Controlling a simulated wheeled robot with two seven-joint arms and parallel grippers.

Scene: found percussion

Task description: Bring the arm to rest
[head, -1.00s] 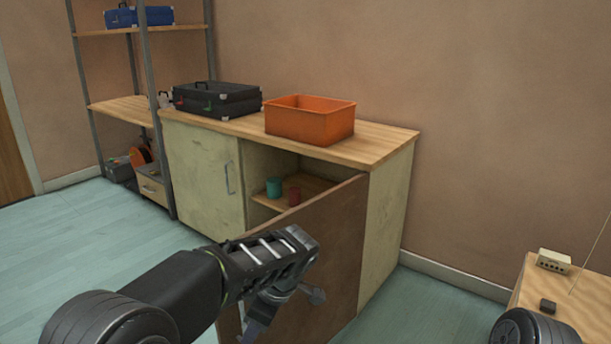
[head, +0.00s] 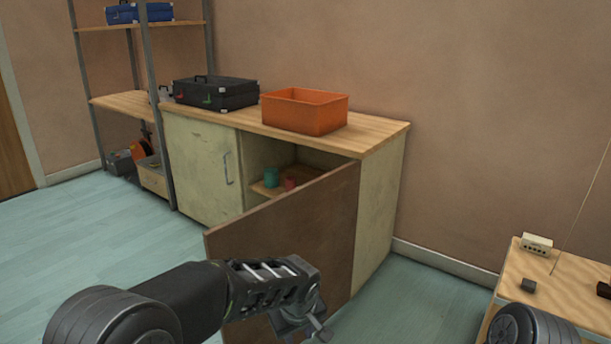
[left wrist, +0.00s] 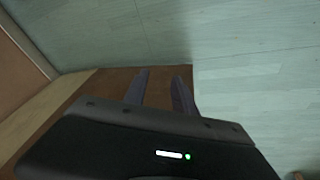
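My left arm comes in from the left in the head view. Its gripper (head: 318,328) is low in front of the open brown cabinet door (head: 290,225). In the left wrist view the two fingers (left wrist: 162,90) stand apart with nothing between them. The brown door (left wrist: 108,82) and pale floor show beyond them. I cannot tell whether the gripper touches the door. My right gripper is out of view.
The cabinet (head: 385,215) holds a teal cup (head: 271,177) and a red cup (head: 289,184) on its inner shelf. An orange bin (head: 305,112) and black case (head: 215,93) stand on top. A small wooden table (head: 560,290) is at right. Floor (head: 100,235) at left is clear.

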